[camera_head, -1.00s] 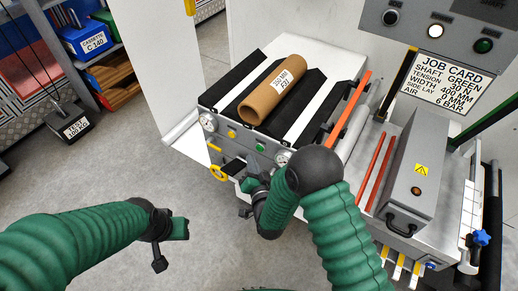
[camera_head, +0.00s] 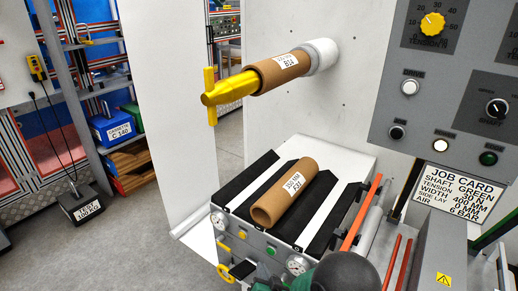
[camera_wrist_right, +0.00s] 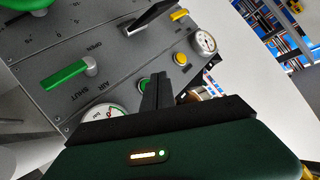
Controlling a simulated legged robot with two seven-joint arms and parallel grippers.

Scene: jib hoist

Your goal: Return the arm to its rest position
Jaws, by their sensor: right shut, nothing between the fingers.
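My right arm (camera_head: 348,272) shows at the bottom of the head view, its dark rounded joint in front of the machine's front panel. In the right wrist view my right gripper (camera_wrist_right: 157,90) has its dark fingers together with nothing between them. They are in front of the grey control panel (camera_wrist_right: 115,70), near a green button (camera_wrist_right: 144,84); I cannot tell whether they touch it. A green lever (camera_wrist_right: 70,76) by the AIR labels is apart from the fingers. My left gripper is out of view.
A cardboard core (camera_head: 285,193) lies on the black-and-white striped machine top. Another core (camera_head: 278,72) is on the yellow-tipped shaft (camera_head: 230,90) above it. A grey control box (camera_head: 450,90) overhangs at right. Open floor (camera_head: 120,235) lies left, with a test weight (camera_head: 82,205).

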